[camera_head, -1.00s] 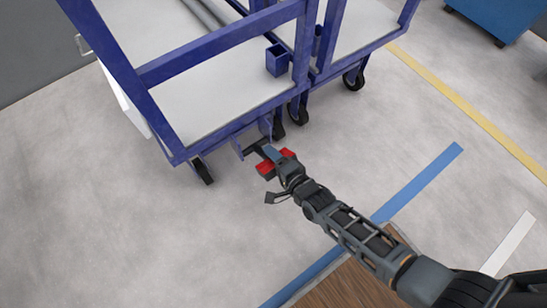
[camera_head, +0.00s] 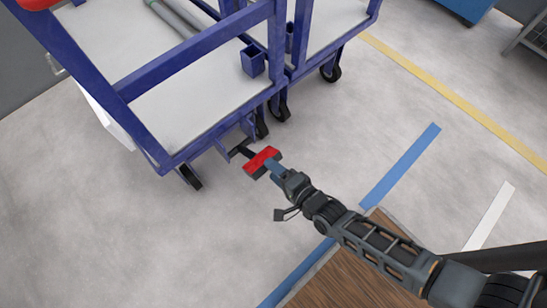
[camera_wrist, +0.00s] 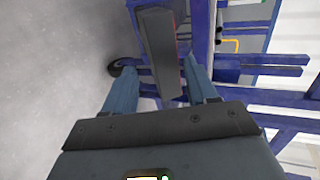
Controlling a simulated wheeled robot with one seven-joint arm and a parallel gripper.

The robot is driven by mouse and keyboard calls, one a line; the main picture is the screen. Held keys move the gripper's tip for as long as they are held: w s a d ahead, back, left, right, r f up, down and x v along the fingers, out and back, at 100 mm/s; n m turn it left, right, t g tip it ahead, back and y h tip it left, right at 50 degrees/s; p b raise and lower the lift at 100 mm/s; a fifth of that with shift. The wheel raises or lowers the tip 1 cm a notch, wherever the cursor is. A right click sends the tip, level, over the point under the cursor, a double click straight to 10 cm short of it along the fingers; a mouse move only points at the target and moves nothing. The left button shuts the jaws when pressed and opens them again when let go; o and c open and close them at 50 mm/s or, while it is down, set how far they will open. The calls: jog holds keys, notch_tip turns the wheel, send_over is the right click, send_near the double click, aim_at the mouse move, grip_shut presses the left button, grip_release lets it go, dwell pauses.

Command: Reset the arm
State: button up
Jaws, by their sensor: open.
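My gripper (camera_head: 272,168) is at the low front of a blue cart, beside a red piece (camera_head: 262,161) on a short dark bar (camera_head: 243,153). The wrist view shows my gripper (camera_wrist: 160,82) with its two blue fingers spread apart. A dark grey bar (camera_wrist: 160,48) with a red edge lies in the gap between them. There is clear space on both sides, and I see no finger pressed on it. My arm stretches out from the lower right in the head view.
The blue-framed cart (camera_head: 195,52) has white shelves, grey pipes (camera_head: 177,20) and black casters (camera_head: 190,177). A second cart (camera_head: 338,12) stands close to its right. A wooden surface (camera_head: 352,270) is under my arm. The floor left and right is clear, with blue, white and yellow stripes.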

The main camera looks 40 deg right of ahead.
dwell(0.3)
jog(key=s+r+n, duration=1.3)
jog(key=s+r, duration=0.7)
jog(key=r, duration=0.2)
jog(key=s+r+n+p, duration=0.1)
jog(key=r+n+p, duration=0.1)
jog(key=r+p, duration=0.5)
jog(key=s+r+n+p, duration=0.2)
jog(key=r+p, duration=0.5)
jog(key=r, duration=1.2)
jog(key=shift+a+r+n+t, duration=0.2)
jog(key=shift+n+t, duration=0.2)
jog(key=shift+n, duration=0.1)
